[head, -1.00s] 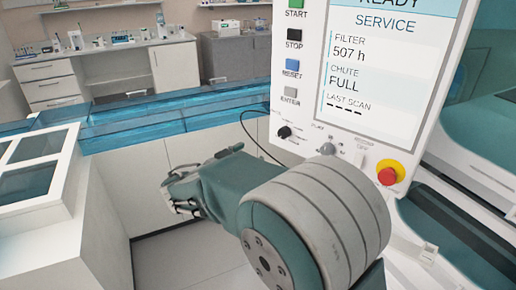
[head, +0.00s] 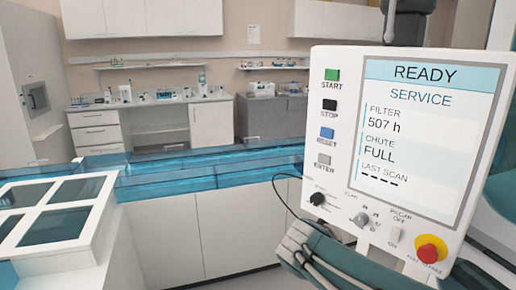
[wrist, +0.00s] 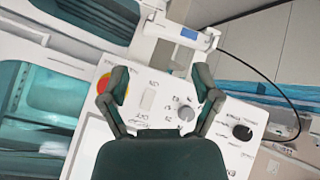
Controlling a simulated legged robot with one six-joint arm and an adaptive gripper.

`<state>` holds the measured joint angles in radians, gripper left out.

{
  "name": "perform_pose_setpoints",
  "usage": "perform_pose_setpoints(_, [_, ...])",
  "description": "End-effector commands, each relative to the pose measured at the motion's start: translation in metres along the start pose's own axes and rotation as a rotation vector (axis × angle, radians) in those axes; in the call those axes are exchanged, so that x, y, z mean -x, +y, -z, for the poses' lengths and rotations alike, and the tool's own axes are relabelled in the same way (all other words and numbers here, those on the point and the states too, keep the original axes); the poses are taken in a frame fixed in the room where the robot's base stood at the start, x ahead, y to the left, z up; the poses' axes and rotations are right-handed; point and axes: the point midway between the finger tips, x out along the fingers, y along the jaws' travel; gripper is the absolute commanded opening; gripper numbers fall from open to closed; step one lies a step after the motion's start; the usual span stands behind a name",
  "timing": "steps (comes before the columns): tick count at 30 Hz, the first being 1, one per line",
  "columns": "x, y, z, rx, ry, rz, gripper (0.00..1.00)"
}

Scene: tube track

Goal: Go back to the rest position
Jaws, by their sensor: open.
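In the wrist view my gripper (wrist: 161,88) is open, its two dark fingers spread apart with nothing between them. Beyond the fingers is the lower part of the white control panel (head: 345,130), with a grey knob, a black knob, a switch and the red emergency button (wrist: 104,94). I cannot tell exactly how far the fingertips are from the panel. In the head view my teal arm (head: 350,262) crosses below the panel, and the gripper itself is not clearly visible there. The panel screen (head: 415,140) reads READY, SERVICE, FILTER 507 h, CHUTE FULL.
A blue transparent tube track (head: 200,168) runs behind the panel on white cabinets (head: 235,230). A white unit with dark windows (head: 60,215) stands at the left. A lab bench (head: 160,125) with small items is at the back. A black cable (head: 277,200) hangs beside the panel.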

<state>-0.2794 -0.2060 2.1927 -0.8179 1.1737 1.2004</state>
Motion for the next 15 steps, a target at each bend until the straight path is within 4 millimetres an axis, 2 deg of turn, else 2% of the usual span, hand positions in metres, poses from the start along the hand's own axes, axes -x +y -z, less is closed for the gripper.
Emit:
perform_pose_setpoints(1, [0.002, 0.012, -0.011, 0.030, -0.044, 0.047, 0.81])
perform_pose_setpoints(6, [0.009, 0.033, -0.051, 0.169, -0.146, 0.241, 0.81])
perform_pose_setpoints(12, [0.026, 0.042, -0.088, 0.300, -0.133, 0.497, 0.81])
perform_pose_setpoints(15, [0.034, 0.043, -0.100, 0.346, -0.088, 0.596, 0.81])
